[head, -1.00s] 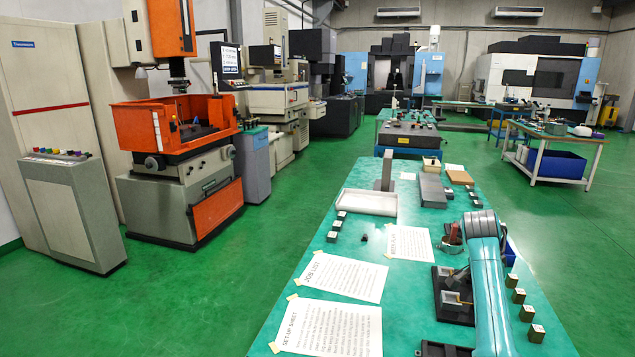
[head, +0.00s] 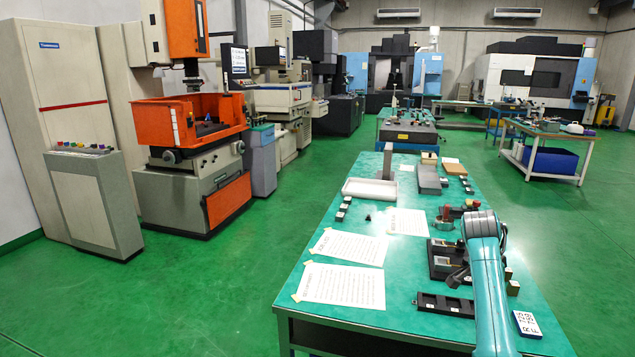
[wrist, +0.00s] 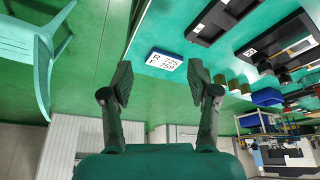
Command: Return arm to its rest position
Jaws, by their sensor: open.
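My gripper (wrist: 160,82) shows in the wrist view with its two dark fingers spread wide and nothing between them. Beyond the fingers is a white label plate (wrist: 165,60) on the green bench top, near the bench edge. In the head view my teal arm stands bent at the right side of the bench, and the label plate (head: 527,323) lies just right of it. I cannot make out my fingertips for sure in the head view.
The green bench (head: 385,312) carries paper sheets (head: 343,285), a white tray (head: 369,190), a black slotted holder (head: 445,304) and small blocks. A teal chair (wrist: 40,60) shows in the wrist view. Open green floor lies left of the bench, before the orange machine (head: 190,122).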

